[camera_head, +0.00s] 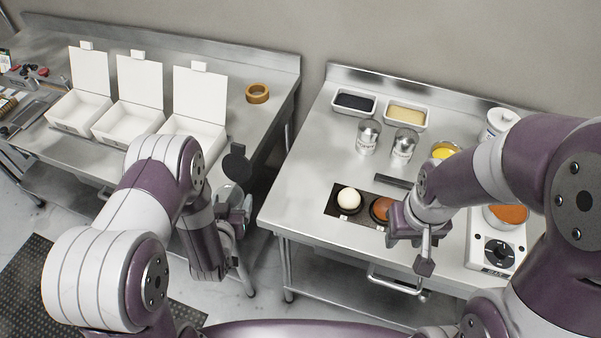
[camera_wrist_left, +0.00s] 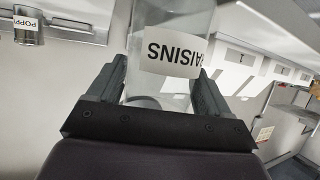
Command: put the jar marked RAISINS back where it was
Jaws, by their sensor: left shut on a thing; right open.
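The jar marked RAISINS is clear, with its label (camera_wrist_left: 172,58) upside down in the left wrist view. My left gripper (camera_wrist_left: 160,90) is shut on it, one finger on each side. My right gripper (camera_head: 424,262) is open near the right table's front edge. Two metal-topped jars (camera_head: 368,136) (camera_head: 404,144) stand on the right table; a jar with a label starting POPP (camera_wrist_left: 28,25) shows in the left wrist view.
The right table (camera_head: 305,185) has bare metal at its left. Two trays (camera_head: 354,103) (camera_head: 406,115) stand at the back. Open white boxes (camera_head: 130,125) and a tape roll (camera_head: 257,93) are on the left table.

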